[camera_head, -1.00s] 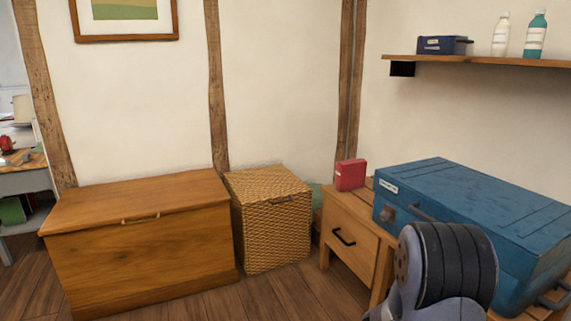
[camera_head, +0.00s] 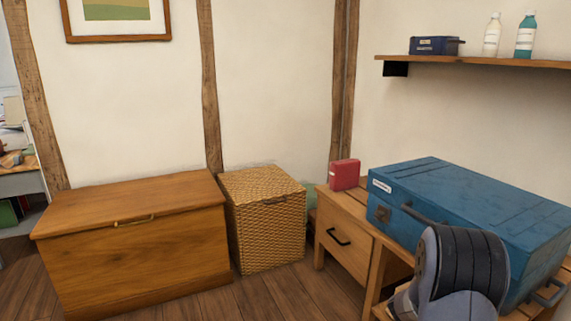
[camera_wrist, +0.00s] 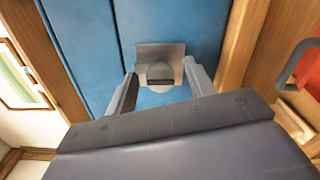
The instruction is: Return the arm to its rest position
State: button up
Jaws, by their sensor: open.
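My gripper (camera_wrist: 160,84) is open in the wrist view, its two fingers apart with nothing held. A blue case (camera_wrist: 85,35) fills the middle of that view, and its metal latch (camera_wrist: 160,70) appears between the fingers; I cannot tell the gap from fingers to latch. In the head view the same blue case (camera_head: 480,205) lies on a wooden desk (camera_head: 350,205). My dark arm link shows in front of the case at the lower right. My gripper cannot be made out in the head view.
A red box (camera_head: 344,174) stands on the desk beside the case. A wall shelf (camera_head: 480,61) with bottles hangs above. A wicker basket (camera_head: 262,220) and a wooden chest (camera_head: 135,245) stand to the left. Some wooden floor (camera_head: 290,295) in front is clear.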

jog(key=n+p, duration=0.5)
jog(key=p, duration=0.2)
jog(key=n+p, duration=0.5)
jog(key=p, duration=0.2)
jog(key=a+n+p, duration=0.1)
jog(key=n+p, duration=0.3)
jog(key=p, duration=0.3)
jog(key=shift+r+n, duration=0.1)
jog(key=shift+n, duration=0.3)
dwell(0.3)
